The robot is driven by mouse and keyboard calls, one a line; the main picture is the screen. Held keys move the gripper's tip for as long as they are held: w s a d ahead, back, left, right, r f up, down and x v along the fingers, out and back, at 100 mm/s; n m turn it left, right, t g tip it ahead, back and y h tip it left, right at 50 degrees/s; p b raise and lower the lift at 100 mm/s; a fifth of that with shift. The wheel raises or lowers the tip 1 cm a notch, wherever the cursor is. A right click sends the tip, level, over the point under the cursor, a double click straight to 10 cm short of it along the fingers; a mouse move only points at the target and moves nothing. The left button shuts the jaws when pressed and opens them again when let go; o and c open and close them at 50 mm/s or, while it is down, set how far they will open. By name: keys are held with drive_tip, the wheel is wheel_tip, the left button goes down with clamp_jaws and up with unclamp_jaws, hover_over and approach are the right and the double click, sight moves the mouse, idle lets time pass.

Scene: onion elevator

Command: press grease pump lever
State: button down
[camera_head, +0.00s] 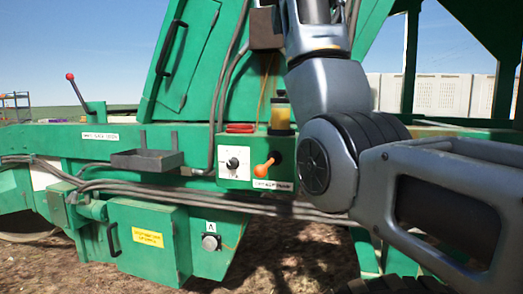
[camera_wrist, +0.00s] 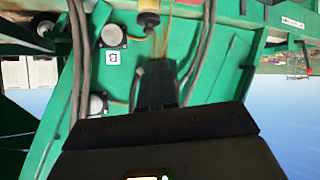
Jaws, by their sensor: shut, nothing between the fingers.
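In the head view, the grease pump lever is a short lever with an orange knob (camera_head: 265,169), sticking out from a green control box (camera_head: 230,178). A yellow grease reservoir (camera_head: 280,117) with a dark cap stands on top of the box. The wrist view is upside down. It shows the yellow reservoir (camera_wrist: 148,18) at its top edge, beyond my gripper (camera_wrist: 152,68). My gripper is shut and empty, its dark fingers reaching toward the green panel. The lever is not visible in the wrist view. My gripper is outside or hidden in the head view, where my arm passes right of the lever.
A separate red-knobbed lever (camera_head: 76,88) stands at the far left. A grey tray (camera_head: 147,159) and hoses (camera_head: 150,190) run along the green machine. Round fittings (camera_wrist: 113,36) show in the wrist view.

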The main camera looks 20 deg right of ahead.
wheel_tip(320, 180, down, 2)
drive_tip(key=f+m+g, duration=0.1)
drive_tip(key=m+g, duration=0.1)
drive_tip(key=m, duration=0.1)
drive_tip(key=m+g+y, duration=0.2)
drive_tip(key=m+g, duration=0.1)
drive_tip(key=g, duration=0.2)
hover_over(262, 170)
drive_tip(key=s+a, duration=0.2)
drive_tip(key=s, duration=0.2)
wheel_tip(262, 170, down, 13)
drive_tip(key=shift+s+d+r+p, duration=0.15)
drive_tip(key=shift+s+d+p, duration=0.1)
drive_tip(key=shift+p, duration=0.15)
drive_tip(key=shift+w, duration=0.1)
drive_tip(key=x, duration=1.4)
drive_tip(key=shift+s+a, duration=0.1)
drive_tip(key=shift+s, duration=0.15)
